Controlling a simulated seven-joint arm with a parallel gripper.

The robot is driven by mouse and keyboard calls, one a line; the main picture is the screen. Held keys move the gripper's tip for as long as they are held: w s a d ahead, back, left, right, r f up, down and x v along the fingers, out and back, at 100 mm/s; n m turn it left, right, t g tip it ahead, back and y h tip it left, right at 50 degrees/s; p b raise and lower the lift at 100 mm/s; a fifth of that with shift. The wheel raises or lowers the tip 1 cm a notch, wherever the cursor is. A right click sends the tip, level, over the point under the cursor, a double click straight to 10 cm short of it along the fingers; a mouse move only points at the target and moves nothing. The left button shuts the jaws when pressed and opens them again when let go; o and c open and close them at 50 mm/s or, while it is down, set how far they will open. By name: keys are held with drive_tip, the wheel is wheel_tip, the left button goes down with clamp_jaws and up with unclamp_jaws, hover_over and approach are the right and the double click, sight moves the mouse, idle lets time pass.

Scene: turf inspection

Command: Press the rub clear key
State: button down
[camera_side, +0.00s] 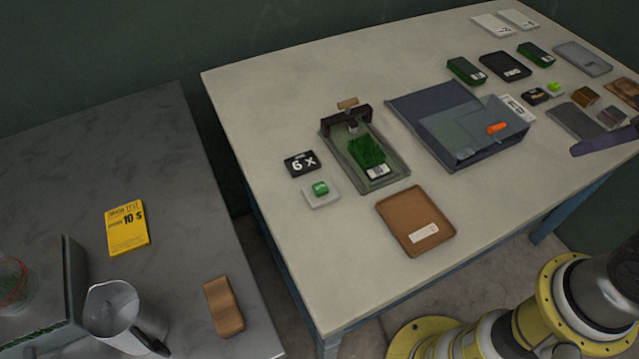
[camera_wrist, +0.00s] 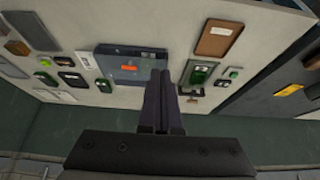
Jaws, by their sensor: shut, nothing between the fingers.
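A green key (camera_side: 320,188) sits on a small pale base at the table's left, beside the black "6 x" display (camera_side: 300,164). It also shows in the wrist view (camera_wrist: 233,72). A second, smaller green key (camera_side: 555,87) is at the far right beside a small black display (camera_side: 536,96). I cannot read a label on either key. My gripper (camera_wrist: 161,74) is shut and empty in the wrist view, above the table and apart from both keys. A dark purple shape (camera_side: 604,141) at the side view's right edge appears to be its fingers.
A rubbing rig (camera_side: 392,178) with a turf sample stands right of the near key. A brown tray (camera_side: 397,222) lies in front of it, and a blue-grey box (camera_side: 462,158) is to its right. Several dark and green blocks fill the table's right end. A grey bench (camera_side: 60,170) stands left.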

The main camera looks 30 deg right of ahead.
idle(0.3)
drive_tip(key=w+a+r+m+t+y, duration=0.1)
drive_tip(key=w+a+r+t, duration=0.15)
drive_tip(key=w, duration=0.45)
drive_tip(key=w+a+r+m+t+y, duration=0.1)
drive_tip(key=w+a+r+m, duration=0.1)
drive_tip(key=w+a, duration=0.35)
drive_tip(key=w+a+r+m+t+y, duration=0.1)
drive_tip(key=w+a+r, duration=0.1)
drive_tip(key=w, duration=0.6)
drive_tip(key=w+a+f+y, duration=0.1)
drive_tip(key=w+a+f, duration=0.2)
drive_tip(key=a, duration=0.3)
drive_tip(key=w+a+f+y, duration=0.1)
drive_tip(key=w+a+f, duration=0.2)
drive_tip(key=a+f, duration=0.15)
drive_tip(key=s+a+f+n+g, duration=0.2)
drive_tip(key=s+a+f, duration=0.1)
drive_tip(key=a+f, duration=0.4)
drive_tip(key=shift+s+a+f+g, duration=0.15)
drive_tip(key=shift+a+f+g, duration=0.15)
drive_tip(key=shift+a, duration=0.5)
